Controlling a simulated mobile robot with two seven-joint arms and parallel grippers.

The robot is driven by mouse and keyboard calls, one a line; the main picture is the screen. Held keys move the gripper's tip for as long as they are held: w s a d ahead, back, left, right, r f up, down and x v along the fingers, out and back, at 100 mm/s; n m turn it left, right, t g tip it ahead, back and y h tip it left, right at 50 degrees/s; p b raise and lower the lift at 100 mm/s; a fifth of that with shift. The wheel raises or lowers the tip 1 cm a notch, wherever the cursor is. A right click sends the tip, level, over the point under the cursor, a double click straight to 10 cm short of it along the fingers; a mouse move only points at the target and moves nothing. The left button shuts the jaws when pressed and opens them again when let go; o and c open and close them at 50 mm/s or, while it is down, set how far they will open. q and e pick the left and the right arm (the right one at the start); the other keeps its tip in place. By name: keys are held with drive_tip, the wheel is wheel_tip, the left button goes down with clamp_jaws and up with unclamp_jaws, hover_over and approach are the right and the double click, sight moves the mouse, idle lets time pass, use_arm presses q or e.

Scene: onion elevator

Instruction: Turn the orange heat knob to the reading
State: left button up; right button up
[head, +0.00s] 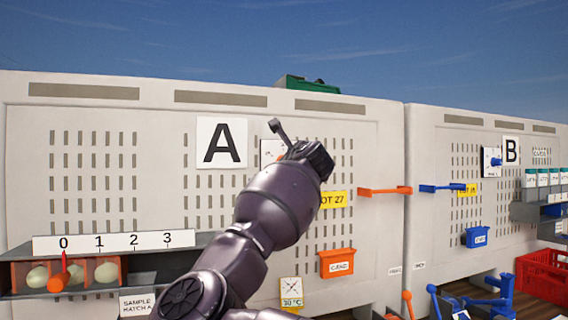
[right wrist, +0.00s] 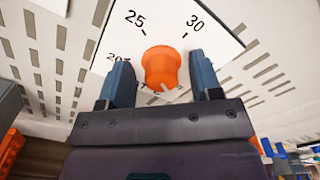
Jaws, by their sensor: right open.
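The orange heat knob (right wrist: 162,68) sits on a white dial plate (right wrist: 180,22) in the right wrist view, with the numbers 20, 25 and 30 showing around it. My right gripper (right wrist: 162,74) is open, with one blue-grey finger on each side of the knob and small gaps between. A pale mark shows on the knob's lower edge; its exact setting is unclear. In the head view my right gripper (head: 287,140) is in front of the dial plate (head: 268,148) and hides most of it. A small card (head: 291,289) lower down reads 30 °C. My left gripper is out of view.
The slotted grey panel carries sign A (head: 221,143), a yellow lot label (head: 333,200), an orange bin (head: 337,263) and an orange bar handle (head: 385,190). A shelf with a 0–3 scale (head: 115,242) is at the left. Panel B stands at the right.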

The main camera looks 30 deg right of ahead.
drive_tip(key=shift+s, duration=0.2)
drive_tip(key=shift+c, duration=0.3)
drive_tip(key=c, duration=0.9)
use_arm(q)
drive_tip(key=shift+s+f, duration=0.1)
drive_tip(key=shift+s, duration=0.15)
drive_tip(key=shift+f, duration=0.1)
use_arm(e)
drive_tip(key=shift+n, duration=0.3)
use_arm(q)
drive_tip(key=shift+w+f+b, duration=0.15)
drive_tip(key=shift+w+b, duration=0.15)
drive_tip(key=shift+b, duration=0.35)
use_arm(e)
drive_tip(key=shift+d+f+n, duration=0.1)
drive_tip(key=shift+n, duration=5.65)
drive_tip(key=shift+f+n, duration=0.1)
drive_tip(key=shift+n, duration=5.65)
